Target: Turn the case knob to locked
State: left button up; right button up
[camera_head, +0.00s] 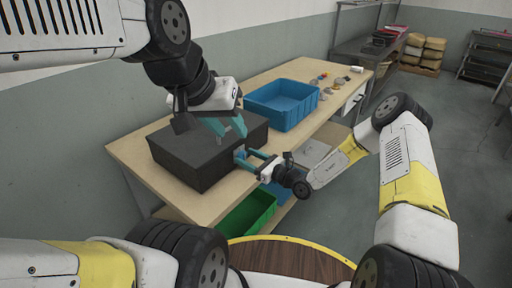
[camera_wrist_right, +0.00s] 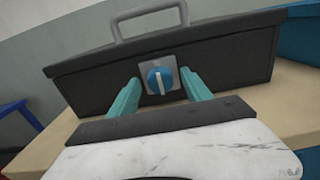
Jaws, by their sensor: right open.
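The black case (camera_head: 185,165) stands on the wooden bench. In the right wrist view, its front (camera_wrist_right: 100,88) carries a blue round knob (camera_wrist_right: 154,86) with a white pointer bar, on a grey square plate. The bar stands nearly upright in that picture. My right gripper (camera_head: 248,159) is open at the case's front. In its wrist view, the right gripper's teal fingertips (camera_wrist_right: 161,84) lie apart, one on each side of the knob, not closed on it. My left gripper (camera_head: 228,126) is above the case lid with its fingers apart. The knob is hidden in the head view.
A grey handle (camera_wrist_right: 150,18) rises from the case top. A blue bin (camera_head: 283,103) stands behind the case, with small items (camera_head: 325,84) farther along the bench (camera_head: 140,165). A green bin (camera_head: 247,215) sits below the bench's front edge.

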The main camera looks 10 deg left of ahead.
jog(key=shift+c, duration=0.5)
grip_shut()
jog(key=m, duration=0.4)
jog(key=shift+d, duration=0.1)
jog(key=m, duration=0.5)
jog(key=shift+w, duration=0.15)
jog(key=m, duration=0.4)
jog(key=shift+f+m, duration=0.15)
jog(key=shift+m, duration=0.15)
jog(key=shift+f+m, duration=0.1)
jog(key=shift+m, duration=2)
